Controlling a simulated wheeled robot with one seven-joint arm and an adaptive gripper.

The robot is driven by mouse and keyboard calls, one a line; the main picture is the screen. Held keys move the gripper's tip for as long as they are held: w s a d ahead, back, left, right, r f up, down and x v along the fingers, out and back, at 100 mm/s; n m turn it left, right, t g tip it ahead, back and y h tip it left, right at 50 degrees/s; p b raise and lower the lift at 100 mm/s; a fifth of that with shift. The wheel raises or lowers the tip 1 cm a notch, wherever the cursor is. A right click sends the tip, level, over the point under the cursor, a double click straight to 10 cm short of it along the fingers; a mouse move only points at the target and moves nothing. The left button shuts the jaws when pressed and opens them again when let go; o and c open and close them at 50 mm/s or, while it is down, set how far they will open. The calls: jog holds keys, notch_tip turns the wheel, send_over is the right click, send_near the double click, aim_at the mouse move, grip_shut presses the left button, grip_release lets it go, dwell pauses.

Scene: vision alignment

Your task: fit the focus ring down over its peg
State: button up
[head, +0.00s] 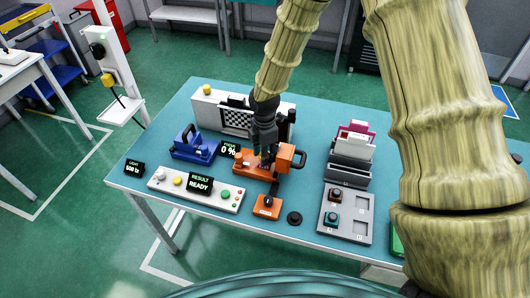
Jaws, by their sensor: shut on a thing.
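My gripper (265,155) points down at the orange fixture (287,163) near the middle of the table. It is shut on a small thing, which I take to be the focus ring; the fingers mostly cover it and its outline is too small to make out. The peg is not clearly visible, and I cannot tell whether the ring touches it. A display (228,150) beside the fixture reads "FOCUS 0 %".
A control panel (222,199) with a "RESULT READY" display stands front left. A blue device (194,146) is left of the fixture. An orange block (267,207) and a black round piece (294,218) lie in front. A grey tray (346,228) stands right.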

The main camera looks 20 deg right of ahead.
jog(key=shift+f, duration=0.6)
jog(key=o, duration=0.6)
jog(key=shift+c, duration=0.2)
jog(key=shift+r, duration=0.15)
notch_tip(320, 180, up, 13)
jog(key=b, duration=0.2)
dwell(0.4)
